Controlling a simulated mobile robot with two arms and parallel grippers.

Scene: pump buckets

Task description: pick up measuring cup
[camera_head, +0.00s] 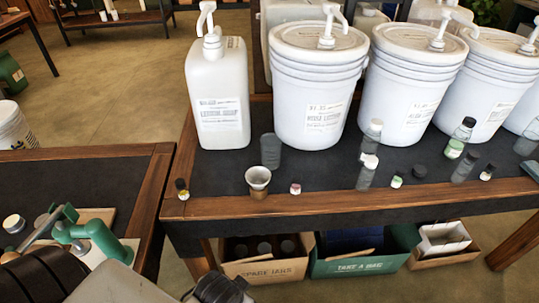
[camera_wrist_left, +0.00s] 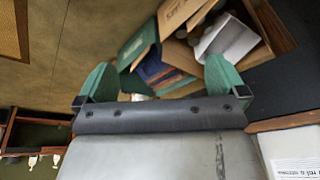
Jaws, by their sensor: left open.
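A small pale cup (camera_head: 258,178) with a brownish lower part stands near the front edge of the right table, in front of the first white bucket. A dark grey tumbler-like cup (camera_head: 270,151) stands just behind it. I cannot tell for certain which is the measuring cup. My left gripper (camera_wrist_left: 160,88) shows in the left wrist view with its two green fingers spread apart and nothing held between them. Neither cup shows in that view. The gripper is apart from both cups. My right gripper is not visible.
A white pump jug (camera_head: 218,97) and white pump buckets (camera_head: 318,88) line the table's back. Small bottles, including a yellow-labelled one (camera_head: 182,189), stand in front. A brown box (camera_head: 265,266) and green box (camera_head: 362,262) sit below. A gap separates the two tables.

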